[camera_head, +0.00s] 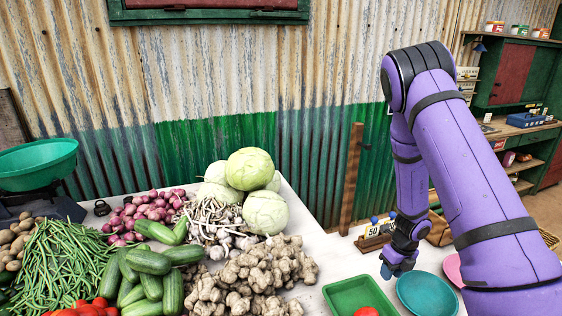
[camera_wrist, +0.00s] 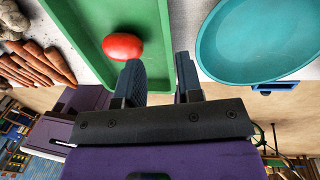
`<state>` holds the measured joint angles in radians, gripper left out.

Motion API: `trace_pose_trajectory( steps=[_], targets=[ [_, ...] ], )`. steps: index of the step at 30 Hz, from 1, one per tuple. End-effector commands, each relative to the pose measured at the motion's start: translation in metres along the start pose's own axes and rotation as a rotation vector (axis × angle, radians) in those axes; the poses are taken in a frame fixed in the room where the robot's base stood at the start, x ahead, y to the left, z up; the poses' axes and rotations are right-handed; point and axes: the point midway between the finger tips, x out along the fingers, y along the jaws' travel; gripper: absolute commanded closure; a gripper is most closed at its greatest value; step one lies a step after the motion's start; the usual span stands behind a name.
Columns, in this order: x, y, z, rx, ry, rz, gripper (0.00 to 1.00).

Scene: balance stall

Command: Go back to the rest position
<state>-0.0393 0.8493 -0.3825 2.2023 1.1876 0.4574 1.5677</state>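My gripper (camera_head: 387,271) hangs from my purple arm over the right part of the table, just above and behind the green tray (camera_head: 331,294) and the teal plate (camera_head: 426,290). In the wrist view my gripper (camera_wrist: 160,74) shows two dark fingers apart, with nothing between them. A red tomato (camera_head: 366,312) lies in the tray. It also shows in the wrist view (camera_wrist: 122,46), close to the left finger but not held.
Cabbages (camera_head: 266,212), garlic, onions, ginger (camera_head: 252,276), cucumbers and beans crowd the left and middle of the table. A green scale bowl (camera_head: 38,165) stands far left. A wooden post (camera_head: 351,178) and corrugated wall stand behind. A pink plate (camera_head: 453,270) sits at the right.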

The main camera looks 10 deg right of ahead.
Motion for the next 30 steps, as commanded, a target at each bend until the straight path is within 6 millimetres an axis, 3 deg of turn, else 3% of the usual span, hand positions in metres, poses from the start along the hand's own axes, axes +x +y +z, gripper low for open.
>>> trace_pose_trajectory(
  steps=[5,14,23,30],
  targets=[
    [-0.039,0.021,0.014,-0.171,-0.054,0.030,0.66],
    [-0.136,0.072,0.026,-0.649,-0.175,0.059,0.66],
    [-0.225,0.119,0.009,-1.139,-0.268,0.014,0.66],
    [-0.287,0.152,-0.020,-1.531,-0.303,-0.072,0.66]
  ],
)
